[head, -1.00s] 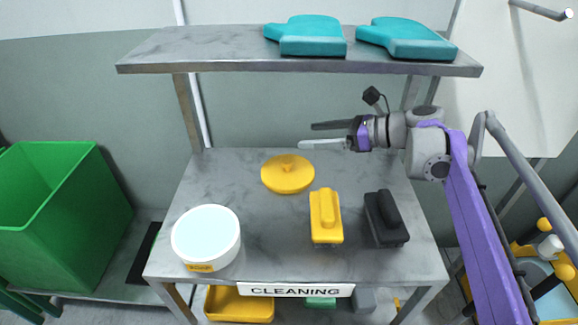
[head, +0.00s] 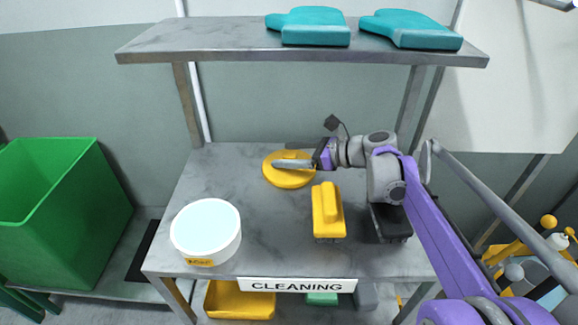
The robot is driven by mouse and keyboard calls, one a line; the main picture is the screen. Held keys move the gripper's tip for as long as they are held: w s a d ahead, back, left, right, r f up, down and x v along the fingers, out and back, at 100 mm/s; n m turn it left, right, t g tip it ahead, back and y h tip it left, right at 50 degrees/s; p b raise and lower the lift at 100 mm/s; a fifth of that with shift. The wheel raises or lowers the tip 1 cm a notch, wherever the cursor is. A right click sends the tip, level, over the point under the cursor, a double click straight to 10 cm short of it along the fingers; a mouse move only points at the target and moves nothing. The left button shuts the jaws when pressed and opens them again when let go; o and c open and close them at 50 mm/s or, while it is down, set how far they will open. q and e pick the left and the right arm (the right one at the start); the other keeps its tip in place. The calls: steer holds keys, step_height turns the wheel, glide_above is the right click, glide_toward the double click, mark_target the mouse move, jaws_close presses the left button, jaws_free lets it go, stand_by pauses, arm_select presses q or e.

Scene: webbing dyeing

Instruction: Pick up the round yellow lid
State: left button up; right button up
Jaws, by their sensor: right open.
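The round yellow lid (head: 287,180) lies on the grey tabletop in the head view, toward the back middle, with a small knob on top. My right gripper (head: 282,155) is open, its two fingers pointing left above the lid. The near finger crosses in front of the lid's upper part and hides much of the knob. I cannot tell whether a finger touches the lid. My left gripper is not in view.
A white round tub (head: 206,234) stands front left on the table (head: 262,235). A yellow brush (head: 328,212) and a black brush (head: 391,224), partly hidden by my arm, lie to the right. A shelf (head: 230,42) with teal mitts (head: 312,27) hangs above. A green bin (head: 60,215) stands left.

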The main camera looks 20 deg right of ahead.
jaws_close()
stand_by(0.4)
